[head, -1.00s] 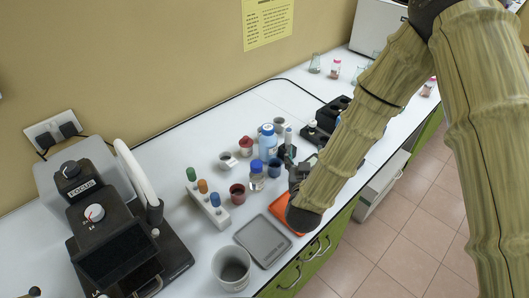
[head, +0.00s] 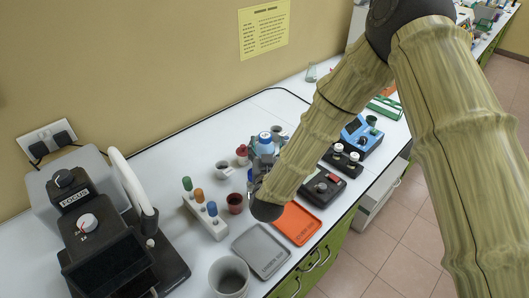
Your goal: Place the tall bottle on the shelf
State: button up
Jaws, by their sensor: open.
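My gripper (head: 256,178) is open just in front of the bottle, mostly covered by my forearm. Its fingers are dark and small in view, and I cannot tell whether they touch or surround the bottle. I cannot make out a clear shelf for the bottle.
Grey (head: 262,250) and orange (head: 297,223) trays lie at the bench front. A microscope-like device (head: 110,235) fills the left.

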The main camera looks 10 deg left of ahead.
aim_at(265, 141)
jog(key=shift+w+a+f+p, duration=0.1)
jog(key=shift+w+a+p, duration=0.25)
jog(key=shift+w, duration=0.45)
jog(key=shift+w+a+p, duration=0.2)
jog(key=shift+w+p, duration=0.3)
jog(key=shift+w, duration=0.25)
jog(key=shift+w+a+f+p, duration=0.1)
jog(key=shift+w+a+p, duration=0.25)
jog(key=shift+w, duration=0.45)
jog(key=shift+d, duration=0.1)
grip_shut()
